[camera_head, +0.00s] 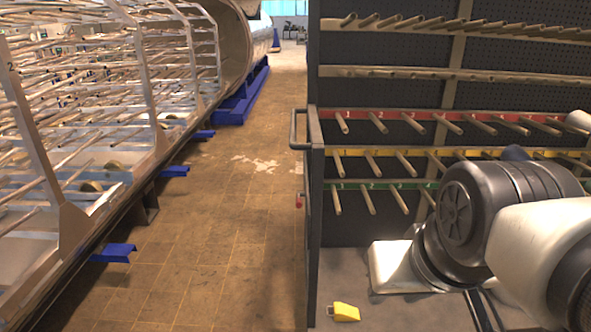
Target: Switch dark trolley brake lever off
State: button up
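The dark trolley (313,230) fills the right side, with a dark perforated back panel, rows of pegs and a grey deck. A push handle (296,130) sticks out from its left upright. A small red-tipped part (298,201) sticks out lower on the same upright. A yellow wedge-shaped piece (345,312) with a small metal end is at the deck's front left. I cannot tell for certain which of these two is the brake lever, or its position. My arm crosses the trolley front at the lower right. My gripper does not show.
Red (401,115), yellow (384,153) and green (376,186) peg rails cross the trolley. A long metal frame full of rods (105,110) stands at left, with blue feet (114,253) jutting into the aisle. The tiled floor (230,230) between is clear.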

aim_at(298, 204)
jog(key=j, duration=0.7)
jog(key=i+j, duration=1.05)
jog(key=i, duration=0.2)
jog(key=l+z, duration=0.05)
